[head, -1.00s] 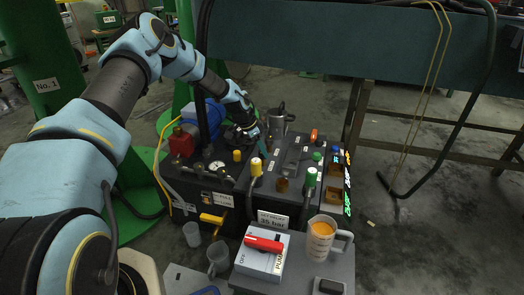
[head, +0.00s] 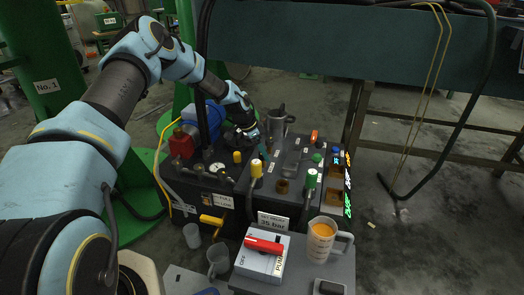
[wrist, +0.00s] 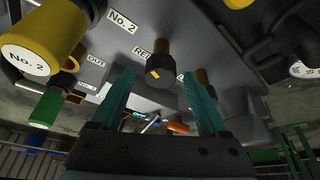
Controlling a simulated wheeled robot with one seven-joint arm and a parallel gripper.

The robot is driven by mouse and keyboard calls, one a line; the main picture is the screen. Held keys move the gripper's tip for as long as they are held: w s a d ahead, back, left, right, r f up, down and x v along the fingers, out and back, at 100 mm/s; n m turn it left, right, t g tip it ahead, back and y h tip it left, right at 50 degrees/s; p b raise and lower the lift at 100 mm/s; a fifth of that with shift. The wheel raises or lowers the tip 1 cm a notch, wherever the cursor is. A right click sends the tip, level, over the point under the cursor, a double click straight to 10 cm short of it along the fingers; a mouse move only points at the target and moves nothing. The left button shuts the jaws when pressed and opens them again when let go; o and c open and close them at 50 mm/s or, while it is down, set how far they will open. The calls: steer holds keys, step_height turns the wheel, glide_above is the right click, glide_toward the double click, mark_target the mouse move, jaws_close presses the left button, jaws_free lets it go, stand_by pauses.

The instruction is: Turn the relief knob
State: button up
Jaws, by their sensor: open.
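The relief knob (wrist: 160,70) is a dark knob on a brass stem, beside a partly covered label starting "REL" in the wrist view. My gripper (wrist: 160,76) is open, with its two teal fingers on either side of the knob in the picture. Neither finger visibly touches the knob, and I cannot tell how deep it sits between them. In the head view my gripper (head: 264,151) is over the top of the dark machine box (head: 226,183), and the relief knob cannot be made out there.
A yellow "No. 2" handle (wrist: 45,48) and a green handle (wrist: 46,108) are left of my gripper in the wrist view. A white switch box (head: 262,258) and a cup of orange liquid (head: 320,240) are in front.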

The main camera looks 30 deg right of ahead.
steer(key=p+v, duration=0.1)
steer(key=v, duration=1)
steer(key=shift+p, duration=0.3)
steer(key=shift+d, duration=0.1)
steer(key=s+a+r+n+t+y, duration=0.1)
steer(key=s+a+r+n, duration=0.2)
steer(key=a, duration=0.6)
steer(key=s+a+r+n+y, duration=0.15)
steer(key=a+r+n, duration=0.25)
steer(key=a, duration=0.4)
steer(key=s+a+r+n+t+y, duration=0.1)
steer(key=s+a+r+n, duration=0.25)
steer(key=a, duration=0.55)
steer(key=s+a+r+n, duration=0.2)
steer(key=s+a+n, duration=0.2)
steer(key=s+a, duration=0.25)
steer(key=s+a+r+n, duration=0.35)
steer(key=s+a, duration=0.25)
steer(key=a, duration=0.2)
step_height(320, 180, up, 25)
steer(key=p, duration=2.5)
steer(key=shift+n+y, duration=0.3)
steer(key=shift+y, duration=0.15)
steer(key=shift+w+d+f, duration=0.1)
steer(key=shift+d+f, duration=0.05)
steer(key=shift+f, duration=0.1)
steer(key=shift+c, duration=0.4)
